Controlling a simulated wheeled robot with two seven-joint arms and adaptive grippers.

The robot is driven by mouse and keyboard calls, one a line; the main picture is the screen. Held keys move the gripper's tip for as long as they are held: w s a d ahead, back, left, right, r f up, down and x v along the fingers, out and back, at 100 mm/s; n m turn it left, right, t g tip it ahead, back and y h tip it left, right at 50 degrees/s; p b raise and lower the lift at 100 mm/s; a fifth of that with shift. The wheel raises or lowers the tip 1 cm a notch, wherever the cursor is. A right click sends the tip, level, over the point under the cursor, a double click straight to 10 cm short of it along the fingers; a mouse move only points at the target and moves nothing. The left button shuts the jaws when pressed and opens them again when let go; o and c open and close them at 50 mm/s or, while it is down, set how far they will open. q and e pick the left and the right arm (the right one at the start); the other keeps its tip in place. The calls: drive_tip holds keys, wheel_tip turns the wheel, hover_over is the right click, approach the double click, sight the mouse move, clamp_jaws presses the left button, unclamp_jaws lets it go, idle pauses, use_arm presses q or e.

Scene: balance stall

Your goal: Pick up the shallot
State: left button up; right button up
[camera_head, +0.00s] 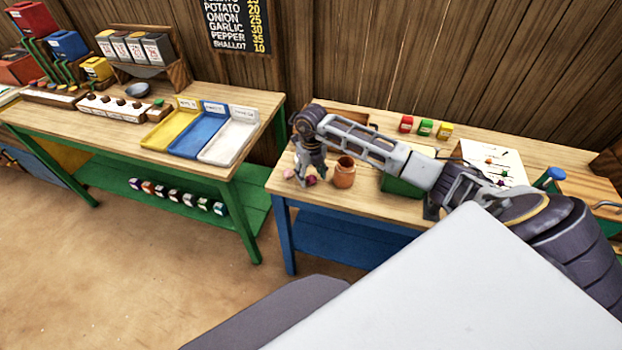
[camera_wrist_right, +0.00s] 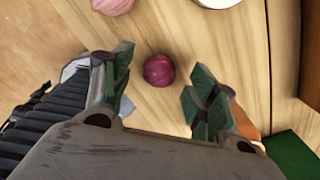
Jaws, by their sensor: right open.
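A small round dark red-purple bulb, which looks like the shallot (camera_wrist_right: 157,70), lies on the wooden tabletop in the right wrist view. It sits in line with the gap between the fingers of my right gripper (camera_wrist_right: 157,84), with bare wood visible around it. The fingers are open, one on either side of it in the picture, and hold nothing. In the head view my right gripper (camera_head: 311,172) points down low over the left part of the right table, with small pink and purple things at its fingers. My left gripper is not in view.
An orange-brown pot (camera_head: 344,173) stands just right of the gripper, with a green box (camera_head: 402,187) beyond it. A larger pink bulb (camera_wrist_right: 112,4) lies near the bulb. Red, green and yellow tins (camera_head: 425,127) stand behind. Coloured trays (camera_head: 229,138) are on the left table.

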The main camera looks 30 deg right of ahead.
drive_tip(key=shift+f, duration=0.7)
drive_tip(key=shift+c, duration=0.2)
drive_tip(key=c, duration=0.9)
